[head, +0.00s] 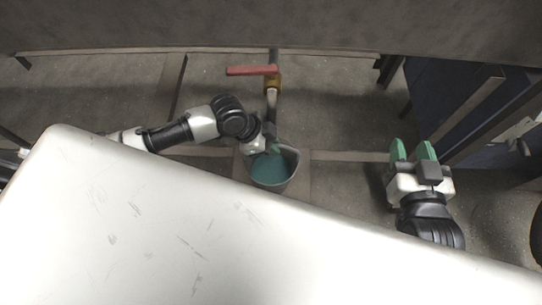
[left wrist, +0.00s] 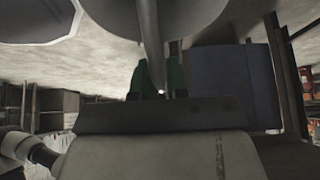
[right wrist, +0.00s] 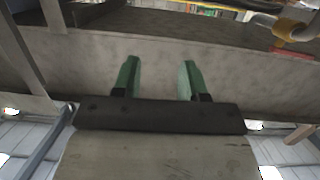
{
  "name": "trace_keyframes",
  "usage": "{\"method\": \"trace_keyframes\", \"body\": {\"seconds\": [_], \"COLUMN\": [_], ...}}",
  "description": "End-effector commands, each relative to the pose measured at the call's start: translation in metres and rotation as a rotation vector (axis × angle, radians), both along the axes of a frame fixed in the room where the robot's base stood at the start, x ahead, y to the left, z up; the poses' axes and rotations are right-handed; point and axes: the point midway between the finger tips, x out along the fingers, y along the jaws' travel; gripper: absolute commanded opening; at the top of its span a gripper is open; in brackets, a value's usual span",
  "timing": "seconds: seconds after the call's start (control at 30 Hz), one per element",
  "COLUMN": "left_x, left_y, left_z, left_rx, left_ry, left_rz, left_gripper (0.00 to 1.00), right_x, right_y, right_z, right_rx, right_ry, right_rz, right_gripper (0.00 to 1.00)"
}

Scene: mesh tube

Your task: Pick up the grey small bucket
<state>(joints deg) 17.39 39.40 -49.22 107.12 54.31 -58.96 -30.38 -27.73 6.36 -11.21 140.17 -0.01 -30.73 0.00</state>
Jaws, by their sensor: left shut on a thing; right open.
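The small bucket (head: 272,172) is grey with a teal inside and shows in the head view just beyond the white surface's edge, under a pipe with a red-handled valve. My left gripper (head: 271,148) is at the bucket's upper rim and is shut on it. In the left wrist view the green fingers of my left gripper (left wrist: 160,76) close around a thin grey edge, and a large rounded grey shape fills the top. My right gripper (head: 413,152) is open and empty, well to the right of the bucket. Its green fingers stand apart in the right wrist view (right wrist: 155,80).
A white surface (head: 150,220) fills the lower left of the head view and lies close to the bucket. The red valve handle (head: 252,70) and its pipe (head: 272,100) are just beyond the bucket. A dark blue panel (head: 440,95) stands at the right. Floor between bucket and right gripper is clear.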

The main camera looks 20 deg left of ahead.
Motion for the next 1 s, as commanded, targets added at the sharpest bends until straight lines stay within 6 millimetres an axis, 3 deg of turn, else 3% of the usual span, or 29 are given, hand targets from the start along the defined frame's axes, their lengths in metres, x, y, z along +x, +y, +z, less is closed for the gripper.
{"method": "trace_keyframes", "body": {"seconds": [0.2,0.73,1.0], "left_x": [0.001,0.002,-0.02], "left_y": [0.0,-0.001,-0.015], "left_z": [0.007,0.045,0.059], "left_rx": [-0.003,-0.004,-0.006], "left_ry": [-0.003,-0.004,-0.002], "left_rz": [0.0,0.0,-0.002], "left_gripper": [0.0,0.0,0.0], "right_x": [-0.001,-0.032,-0.059], "right_y": [-0.001,-0.018,-0.029], "right_z": [-0.003,-0.047,-0.065], "right_rx": [-0.009,-0.102,-0.152], "right_ry": [0.035,0.423,0.65], "right_rz": [0.0,-0.028,-0.044], "right_gripper": [0.43,0.43,0.43]}}
